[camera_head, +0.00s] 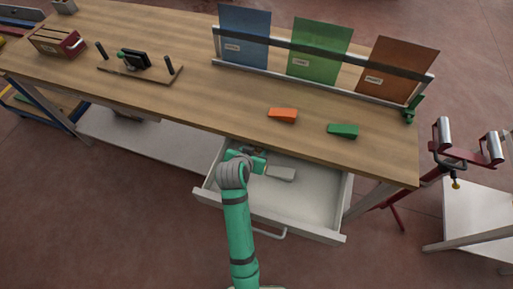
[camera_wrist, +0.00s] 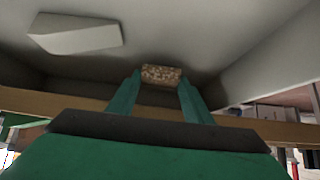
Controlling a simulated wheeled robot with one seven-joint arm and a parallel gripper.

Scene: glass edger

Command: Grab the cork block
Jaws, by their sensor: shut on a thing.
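The cork block (camera_wrist: 161,73) is a small speckled brown block, seen in the wrist view between the tips of my two green fingers. My gripper (camera_wrist: 160,82) is shut on it. In the head view my gripper (camera_head: 257,160) is inside the open drawer (camera_head: 310,205), near its left back part under the table edge. The cork block cannot be made out clearly in the head view, where my arm and gripper cover that spot. Whether the block touches the drawer floor cannot be told.
A pale grey wedge (camera_head: 281,174) lies in the drawer just right of my gripper. The table (camera_head: 200,90) overhangs the drawer's back. An orange wedge (camera_head: 283,115) and a green wedge (camera_head: 343,130) lie on it, before a rack of coloured sheets (camera_head: 319,52). The drawer's right side is clear.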

